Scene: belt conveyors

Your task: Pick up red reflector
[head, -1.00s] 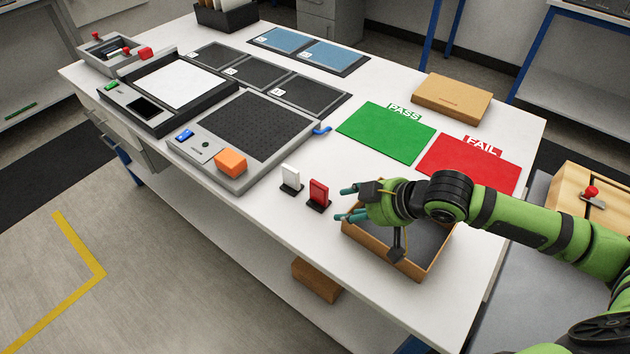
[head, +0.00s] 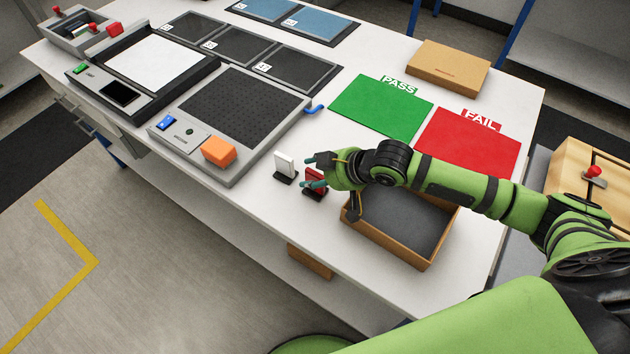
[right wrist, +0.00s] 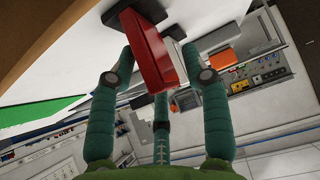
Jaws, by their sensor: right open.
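The red reflector (head: 314,181) stands upright on a small black base on the white table. In the head view my right gripper (head: 312,172) is at it, partly covering it. In the right wrist view the red reflector (right wrist: 149,50) lies between the spread teal fingers of my right gripper (right wrist: 155,75). The gripper is open, and I cannot tell whether any finger touches the reflector. A white reflector (head: 285,165) stands on its own black base just left of the red one. My left gripper is not in view.
An open cardboard box (head: 425,262) sits right under my right forearm. Green PASS (head: 385,108) and red FAIL (head: 467,142) mats lie behind. A grey test device (head: 235,178) with an orange block (head: 218,151) is to the left. The table's front edge is close to the reflectors.

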